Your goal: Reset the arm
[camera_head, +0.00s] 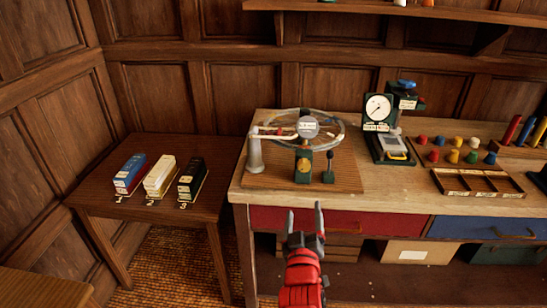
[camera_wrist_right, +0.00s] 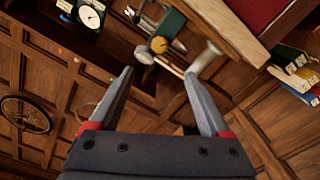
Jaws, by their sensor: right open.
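A device stands on a wooden board (camera_head: 345,178) at the left of the workbench in the head view. It has a grey post (camera_head: 254,157), a pale horizontal arm (camera_head: 272,135), a clear ring-like wheel (camera_head: 338,128), a round labelled plate (camera_head: 307,127) and a green stand with a brass part (camera_head: 303,166). A small black lever (camera_head: 329,166) stands beside it. My right gripper (camera_head: 305,211) is open and empty, in front of the bench edge and apart from the device. The right wrist view shows the open fingers (camera_wrist_right: 158,75), with the brass part (camera_wrist_right: 158,44) beyond. My left gripper is out of view.
A dial gauge (camera_head: 378,108) stands right of the device. Coloured pegs (camera_head: 454,156) and a divided wooden tray (camera_head: 475,190) lie farther right. A lower side table (camera_head: 140,212) holds three numbered blocks. Red (camera_head: 310,221) and blue (camera_head: 480,228) drawers face the front.

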